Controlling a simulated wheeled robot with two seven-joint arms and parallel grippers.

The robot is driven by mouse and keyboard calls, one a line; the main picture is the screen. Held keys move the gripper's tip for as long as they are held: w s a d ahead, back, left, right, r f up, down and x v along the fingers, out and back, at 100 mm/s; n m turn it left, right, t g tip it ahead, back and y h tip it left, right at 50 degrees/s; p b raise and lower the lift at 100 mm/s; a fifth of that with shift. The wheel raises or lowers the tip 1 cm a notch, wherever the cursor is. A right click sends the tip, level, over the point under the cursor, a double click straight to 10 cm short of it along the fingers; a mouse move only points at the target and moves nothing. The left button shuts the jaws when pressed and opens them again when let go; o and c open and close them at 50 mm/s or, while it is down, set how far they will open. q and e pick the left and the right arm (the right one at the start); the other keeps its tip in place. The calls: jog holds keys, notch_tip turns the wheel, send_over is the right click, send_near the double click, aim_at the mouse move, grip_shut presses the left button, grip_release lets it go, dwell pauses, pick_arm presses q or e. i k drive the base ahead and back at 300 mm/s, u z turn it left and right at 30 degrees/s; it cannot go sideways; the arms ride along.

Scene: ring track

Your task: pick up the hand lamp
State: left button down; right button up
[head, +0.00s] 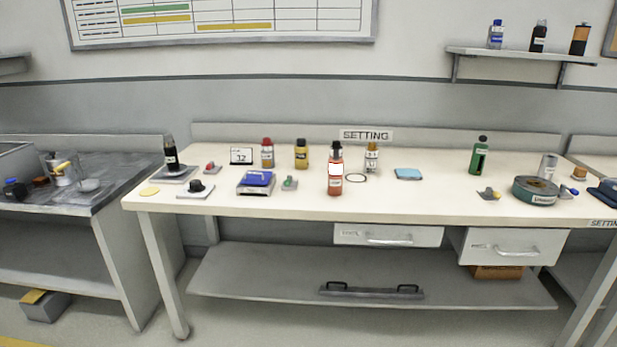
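I cannot make out for certain which thing is the hand lamp. An upright green body with a dark front patch and black top (479,157) stands at the back right of the bench (420,203). It could be a bottle or a lamp; it is too small to tell. A red bottle with a white label (335,170) stands near the middle of the bench. Neither of my grippers is in view.
Amber, yellow and dark bottles, a blue-topped box (256,182) and a black knob-like thing on a white plate (196,188) occupy the left half. A green tape roll (535,190) lies at right. The bench is clear around the light-blue pad (408,174). Drawers (388,235) hang below.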

aim_at(335, 166)
jog(key=u, duration=0.6)
jog(key=i, duration=1.5)
jog(key=z, duration=0.8)
